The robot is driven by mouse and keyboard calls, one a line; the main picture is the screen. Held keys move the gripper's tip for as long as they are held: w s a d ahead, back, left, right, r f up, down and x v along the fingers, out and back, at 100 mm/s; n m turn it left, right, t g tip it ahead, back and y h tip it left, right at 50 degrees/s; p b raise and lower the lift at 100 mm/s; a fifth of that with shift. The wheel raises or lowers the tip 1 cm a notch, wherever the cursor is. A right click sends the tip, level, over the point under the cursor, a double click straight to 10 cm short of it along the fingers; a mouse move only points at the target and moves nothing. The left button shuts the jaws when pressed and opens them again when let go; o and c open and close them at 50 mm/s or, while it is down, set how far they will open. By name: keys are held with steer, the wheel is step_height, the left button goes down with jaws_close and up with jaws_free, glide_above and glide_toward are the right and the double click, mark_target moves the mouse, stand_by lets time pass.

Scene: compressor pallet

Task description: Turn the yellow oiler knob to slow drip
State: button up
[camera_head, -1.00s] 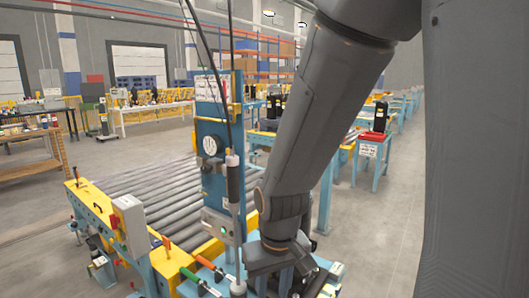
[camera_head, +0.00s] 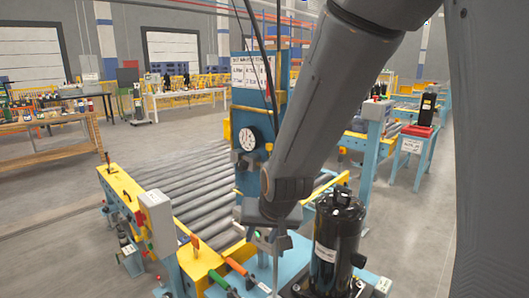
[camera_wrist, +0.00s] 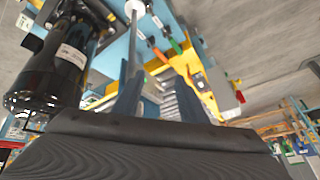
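I cannot make out the yellow oiler knob in either view. A black compressor (camera_head: 338,240) with a white label stands upright at the lower right of the head view. It also shows at the upper left of the wrist view (camera_wrist: 62,58). My gripper (camera_wrist: 160,92) shows two dark fingers apart with nothing visible between them. In the head view the end of my arm hangs just left of the compressor, in front of the blue column, and its fingertips are hard to see. A thin grey rod (camera_wrist: 133,45) passes near the left finger in the wrist view.
A blue column (camera_head: 248,100) with a round gauge (camera_head: 248,139) stands behind my arm. A roller conveyor (camera_head: 190,190) with yellow ends lies left. Green (camera_head: 219,281) and orange (camera_head: 238,267) handles sit at the front. Grey floor (camera_head: 430,230) is open at right.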

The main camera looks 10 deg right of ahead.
steer(key=w+a+r+n+t+p, duration=0.1)
steer(key=w+a+r+n+p, duration=0.3)
steer(key=r, duration=0.6)
steer(key=w+a+r+m+t, duration=0.2)
steer(key=w+a+t, duration=0.15)
steer(key=w, duration=0.55)
steer(key=m+t+h, duration=0.4)
steer(key=m+h, duration=0.3)
steer(key=h, duration=0.4)
glide_toward(268, 148)
steer(key=w, duration=0.1)
steer(key=p+x, duration=0.1)
steer(key=x, duration=0.2)
steer(key=p+x, duration=0.1)
steer(key=x, duration=0.3)
steer(key=shift+w+d, duration=0.1)
steer(key=shift+d, duration=0.35)
steer(key=shift+f, duration=0.1)
jaws_close()
